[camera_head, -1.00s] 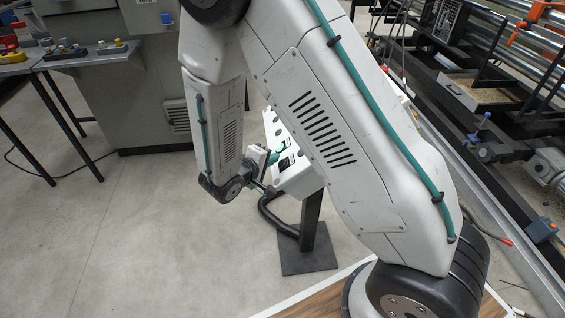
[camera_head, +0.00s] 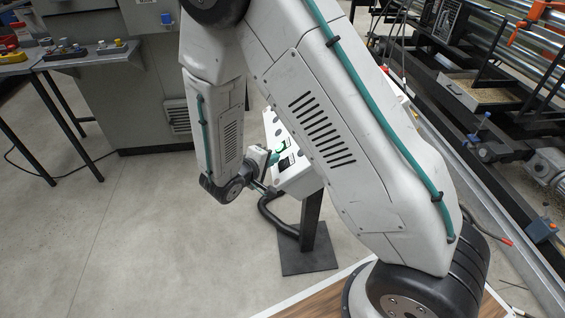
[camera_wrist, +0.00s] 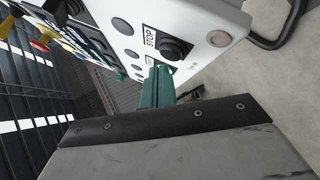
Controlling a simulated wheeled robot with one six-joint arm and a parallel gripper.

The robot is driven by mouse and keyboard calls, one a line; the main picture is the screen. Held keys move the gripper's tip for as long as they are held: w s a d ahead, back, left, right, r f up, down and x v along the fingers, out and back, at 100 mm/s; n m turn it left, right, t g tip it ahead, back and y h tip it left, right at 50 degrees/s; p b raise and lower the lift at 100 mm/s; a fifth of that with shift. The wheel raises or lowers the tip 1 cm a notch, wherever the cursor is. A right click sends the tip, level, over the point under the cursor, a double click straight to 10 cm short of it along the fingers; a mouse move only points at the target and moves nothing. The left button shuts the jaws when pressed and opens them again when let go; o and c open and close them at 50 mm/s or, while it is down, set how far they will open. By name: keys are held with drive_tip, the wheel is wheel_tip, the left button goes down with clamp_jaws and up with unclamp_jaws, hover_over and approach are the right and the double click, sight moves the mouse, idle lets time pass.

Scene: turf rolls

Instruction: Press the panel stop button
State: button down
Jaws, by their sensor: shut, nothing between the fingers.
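The white control panel (camera_head: 274,128) stands on a dark post and is partly hidden behind my arm. In the wrist view the panel (camera_wrist: 201,17) fills the top, tilted. A round black button (camera_wrist: 174,49) sits beside a printed STOP label (camera_wrist: 150,37). My gripper (camera_wrist: 158,70) has its green fingers together, with nothing between them. Its tips appear just below the black button in the picture; I cannot tell whether they touch the panel. In the head view my gripper (camera_head: 280,156) is small, close to the panel face.
A pale red round part (camera_wrist: 219,39) lies right of the black button, and several dark round parts lie to its left. A dark bent tube (camera_head: 272,220) and a square base plate (camera_head: 308,255) are below the panel.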

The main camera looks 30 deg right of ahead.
drive_tip(key=shift+d+f, duration=0.2)
drive_tip(key=shift+f, duration=0.05)
drive_tip(key=shift+s+d+f, duration=0.1)
drive_tip(key=shift+d+f, duration=0.15)
drive_tip(key=shift+f, duration=0.05)
idle(0.7)
drive_tip(key=shift+a+r, duration=0.1)
drive_tip(key=shift+r, duration=0.05)
drive_tip(key=shift+a+r, duration=0.4)
drive_tip(key=shift+r, duration=0.1)
drive_tip(key=shift+w, duration=0.2)
drive_tip(key=a+r, duration=0.1)
drive_tip(key=r, duration=0.1)
drive_tip(key=w+a+r, duration=0.1)
drive_tip(key=a+r, duration=0.1)
idle(0.5)
drive_tip(key=shift+f, duration=0.1)
idle(0.6)
